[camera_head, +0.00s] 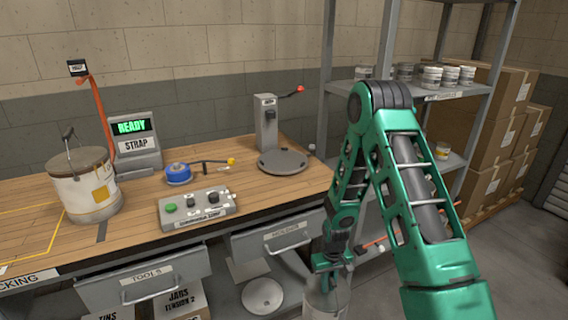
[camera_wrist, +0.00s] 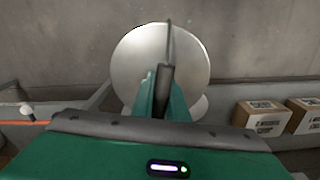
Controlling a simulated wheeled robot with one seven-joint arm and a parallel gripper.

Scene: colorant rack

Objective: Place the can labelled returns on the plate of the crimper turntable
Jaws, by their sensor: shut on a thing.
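My gripper (camera_head: 326,268) hangs low in front of the bench, right of the MOLDS drawer. In the wrist view its fingers (camera_wrist: 162,82) are shut on a thin upright handle in front of a round pale metal lid. The lid belongs to a light grey can (camera_head: 322,298), which hangs below the fingers and is cut off by the lower edge of the head view. Its label is hidden, so I cannot tell whether it reads returns. The crimper turntable's round grey plate (camera_head: 283,161) lies bare on the bench, beside the crimper post (camera_head: 266,122) with its red-tipped lever.
A large white bucket (camera_head: 88,188) stands on the bench's left. A control box (camera_head: 197,208), blue tape roll (camera_head: 178,173) and READY display (camera_head: 133,140) lie between it and the plate. The shelf rack (camera_head: 425,97) rises to the right, behind my arm.

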